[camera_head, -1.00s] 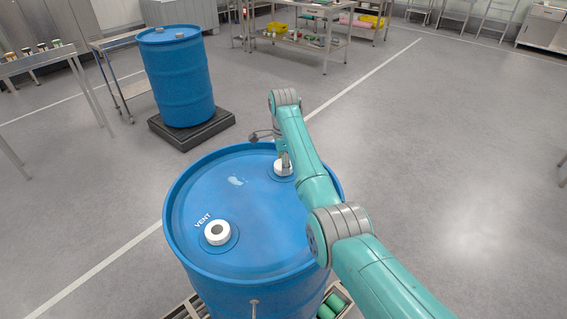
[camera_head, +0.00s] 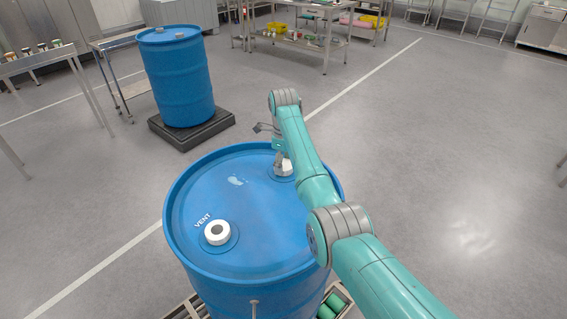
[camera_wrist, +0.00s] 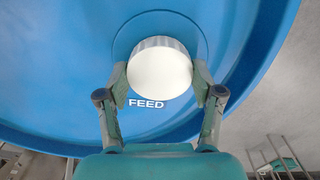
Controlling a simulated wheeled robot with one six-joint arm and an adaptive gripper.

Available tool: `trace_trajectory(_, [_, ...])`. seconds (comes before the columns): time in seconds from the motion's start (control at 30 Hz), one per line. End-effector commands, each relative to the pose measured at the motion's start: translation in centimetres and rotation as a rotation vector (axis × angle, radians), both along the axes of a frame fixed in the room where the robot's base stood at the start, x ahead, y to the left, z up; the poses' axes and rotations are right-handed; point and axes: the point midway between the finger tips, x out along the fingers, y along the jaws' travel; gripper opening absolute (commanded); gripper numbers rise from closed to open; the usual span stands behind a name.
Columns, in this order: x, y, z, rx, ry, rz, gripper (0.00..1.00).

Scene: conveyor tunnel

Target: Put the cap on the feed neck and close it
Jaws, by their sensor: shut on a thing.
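A white round cap (camera_wrist: 160,70) sits over the feed neck on the drum lid, above the printed word FEED (camera_wrist: 146,104) in the wrist view. It hides the neck beneath it. My gripper (camera_wrist: 160,82) has one finger against each side of the cap and is shut on it. In the head view my gripper (camera_head: 281,164) is at the far right part of the blue drum's lid (camera_head: 260,220), with the white cap (camera_head: 285,170) partly hidden under it. I cannot tell how far the cap is seated.
The vent neck (camera_head: 217,232), white with a dark opening, stands at the lid's front left. A second blue drum (camera_head: 180,80) stands on a black platform (camera_head: 195,130) at the back left. Shelves (camera_head: 305,42) stand at the back. The floor on the right is clear.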

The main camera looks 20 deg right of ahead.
Motion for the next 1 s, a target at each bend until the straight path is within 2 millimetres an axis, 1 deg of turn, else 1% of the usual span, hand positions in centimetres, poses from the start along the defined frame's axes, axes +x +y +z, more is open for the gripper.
trace_trajectory(0.1, [-0.1, -0.2, -0.2, -0.002, 0.005, -0.133, 0.18])
trace_trajectory(0.13, [-0.1, -0.2, -0.2, -0.002, 0.005, -0.125, 0.74])
trace_trajectory(0.17, [-0.1, -0.2, -0.2, -0.002, 0.005, -0.123, 0.81])
trace_trajectory(0.2, [-0.1, -0.2, -0.2, -0.001, 0.005, -0.121, 0.91])
trace_trajectory(0.23, [-0.1, -0.2, -0.2, -0.002, 0.004, -0.121, 0.95])
trace_trajectory(0.53, [0.0, -0.1, 0.0, 0.0, 0.001, -0.118, 0.95])
trace_trajectory(0.63, [0.0, 0.0, 0.4, 0.0, 0.0, -0.117, 0.95])
trace_trajectory(0.77, [0.1, -0.1, 2.0, 0.0, -0.002, -0.117, 0.95])
trace_trajectory(1.0, [0.0, -0.1, 5.7, -0.001, 0.0, -0.118, 0.95])
